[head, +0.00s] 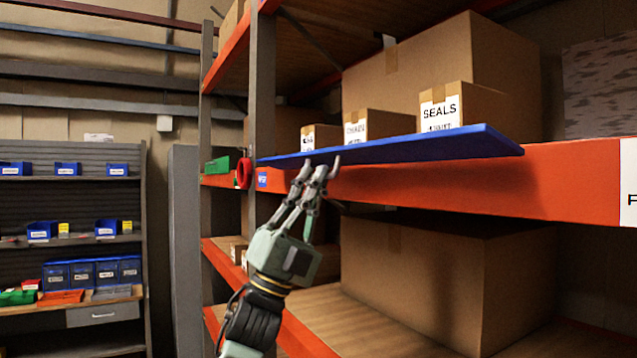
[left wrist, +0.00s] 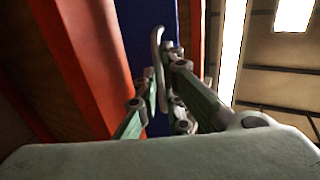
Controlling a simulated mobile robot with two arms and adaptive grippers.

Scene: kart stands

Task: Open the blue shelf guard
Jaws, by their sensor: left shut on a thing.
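The blue shelf guard (head: 430,147) is a long flat panel along the front of the middle shelf, just above the orange beam (head: 480,185). It lies nearly flat and juts out towards me, in front of the boxes. My left gripper (head: 321,170) reaches up from below, with its fingertips at the guard's near lower edge. It is shut on the guard. In the left wrist view the fingers (left wrist: 165,65) stand close together against the blue panel (left wrist: 145,30); the exact contact is partly hidden. My right gripper is not in view.
Cardboard boxes, one a SEALS box (head: 470,106), stand behind the guard. A large carton (head: 440,275) fills the shelf below. A rack with blue bins (head: 92,272) stands at left.

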